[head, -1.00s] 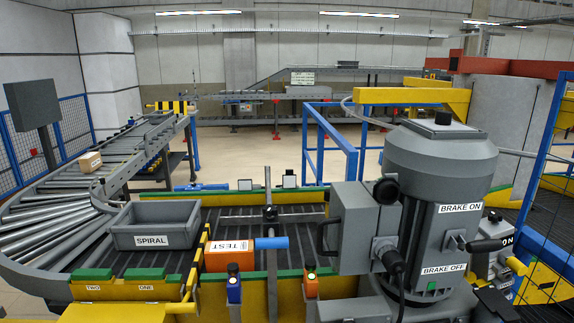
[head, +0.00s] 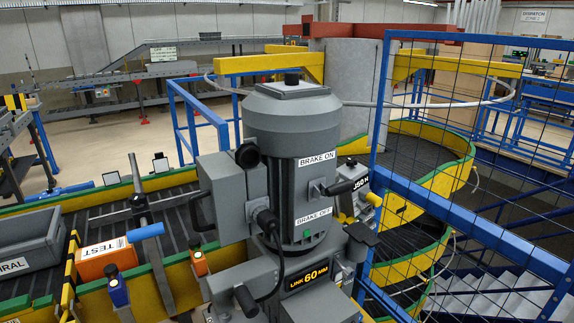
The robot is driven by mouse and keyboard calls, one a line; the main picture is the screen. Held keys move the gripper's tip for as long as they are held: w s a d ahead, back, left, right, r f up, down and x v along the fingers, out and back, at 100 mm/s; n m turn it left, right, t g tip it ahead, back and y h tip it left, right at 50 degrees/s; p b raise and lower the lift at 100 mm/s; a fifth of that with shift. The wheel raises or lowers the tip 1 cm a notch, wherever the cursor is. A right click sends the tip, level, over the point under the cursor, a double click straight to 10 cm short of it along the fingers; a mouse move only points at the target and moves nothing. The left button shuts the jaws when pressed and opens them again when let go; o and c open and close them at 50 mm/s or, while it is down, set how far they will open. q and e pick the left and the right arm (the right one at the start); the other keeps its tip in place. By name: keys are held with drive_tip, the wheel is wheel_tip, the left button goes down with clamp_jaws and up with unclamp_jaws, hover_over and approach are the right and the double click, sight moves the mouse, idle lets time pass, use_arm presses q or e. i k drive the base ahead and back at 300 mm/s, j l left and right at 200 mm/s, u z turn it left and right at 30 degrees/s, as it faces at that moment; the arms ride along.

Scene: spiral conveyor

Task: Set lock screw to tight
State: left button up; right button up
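A grey motor unit (head: 292,130) stands in the centre of the head view, with BRAKE ON and BRAKE OFF labels and a black-handled lever (head: 346,187) at its right side, near the BRAKE ON label. Below it is a black plate reading LINK 60 MM (head: 306,277). A black knob (head: 247,155) sits at the unit's upper left, and a black handle end (head: 246,299) shows low on the left. No part is labelled as the lock screw, so I cannot tell which it is or whether it is tight. Neither gripper is in view.
A blue mesh fence (head: 470,130) stands right of the motor, before the yellow-edged spiral conveyor (head: 440,185). On the left conveyor are an orange TEST box (head: 100,262) and a grey SPIRAL tote (head: 30,240). Open floor (head: 110,145) lies behind.

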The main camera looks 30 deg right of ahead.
sight(353, 161)
drive_tip(key=z, duration=1.2)
